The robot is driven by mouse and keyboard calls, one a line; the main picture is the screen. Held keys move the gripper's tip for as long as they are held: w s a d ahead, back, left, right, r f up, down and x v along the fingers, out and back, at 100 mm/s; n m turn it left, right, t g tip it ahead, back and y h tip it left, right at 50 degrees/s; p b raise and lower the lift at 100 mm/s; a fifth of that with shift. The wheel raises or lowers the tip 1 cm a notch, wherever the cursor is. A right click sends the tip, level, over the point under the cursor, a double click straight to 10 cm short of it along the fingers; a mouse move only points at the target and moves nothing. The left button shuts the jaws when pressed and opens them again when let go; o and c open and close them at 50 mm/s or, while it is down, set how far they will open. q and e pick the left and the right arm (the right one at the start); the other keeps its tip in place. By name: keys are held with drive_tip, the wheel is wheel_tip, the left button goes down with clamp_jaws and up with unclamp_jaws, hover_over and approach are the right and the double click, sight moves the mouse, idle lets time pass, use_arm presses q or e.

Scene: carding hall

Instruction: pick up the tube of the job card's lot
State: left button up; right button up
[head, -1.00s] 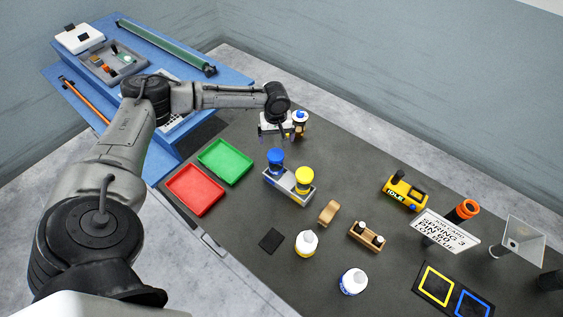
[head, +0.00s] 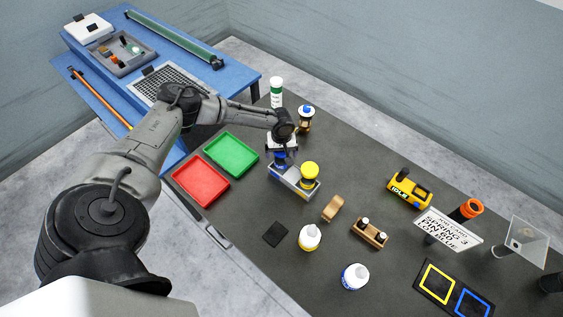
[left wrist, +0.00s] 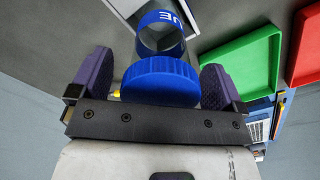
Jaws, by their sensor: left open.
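The job card (head: 448,229) stands at the right of the bench in the head view; its last line seems to read BLUE. The blue-capped tube (head: 280,164) stands in the left place of a grey rack (head: 285,184), mostly hidden by my left gripper (head: 281,150). The yellow-capped tube (head: 309,176) stands beside it in the rack. In the left wrist view the blue cap (left wrist: 160,82) sits between the open fingers, with a gap on each side. A blue band with letters "UE" (left wrist: 160,30) shows beyond the cap. My right gripper is not in view.
Red (head: 200,181) and green (head: 231,156) trays lie left of the rack. A blue-knobbed item (head: 305,118) and a white bottle with a green label (head: 276,92) stand behind. A wooden piece (head: 332,208) and white-capped bottles stand in front.

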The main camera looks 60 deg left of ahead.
use_arm(q)
drive_tip(key=shift+f, duration=0.55)
drive_tip(key=shift+c, duration=0.2)
drive_tip(key=shift+r, duration=0.1)
drive_tip(key=c, duration=1.3)
